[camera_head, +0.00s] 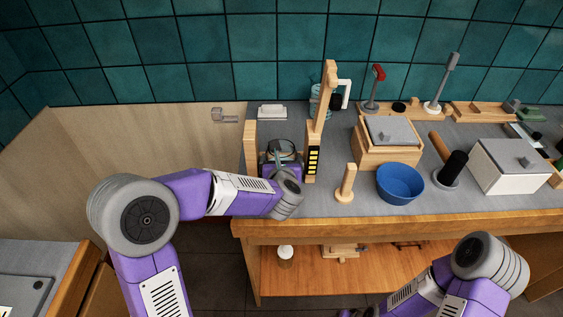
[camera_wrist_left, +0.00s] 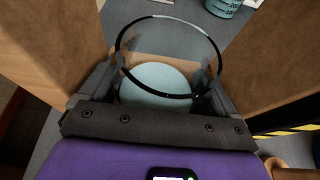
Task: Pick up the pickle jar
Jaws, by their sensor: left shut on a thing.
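A round glass jar with a dark rim and a pale teal inside, which I take for the pickle jar (camera_head: 281,147), stands at the left end of the grey counter. My left gripper (camera_head: 281,160) reaches it from the front and is shut on it. In the left wrist view, the jar (camera_wrist_left: 155,85) sits between the two dark fingers of the gripper (camera_wrist_left: 163,82). The jar's lower part is hidden by the gripper and wrist. I cannot tell whether it touches the counter.
Wooden uprights stand close on both sides of the jar, left (camera_head: 250,148) and right (camera_head: 312,150). A wooden peg (camera_head: 345,184), a blue bowl (camera_head: 400,184) and a lidded wooden box (camera_head: 388,145) stand to the right. A white dish (camera_head: 272,111) lies behind.

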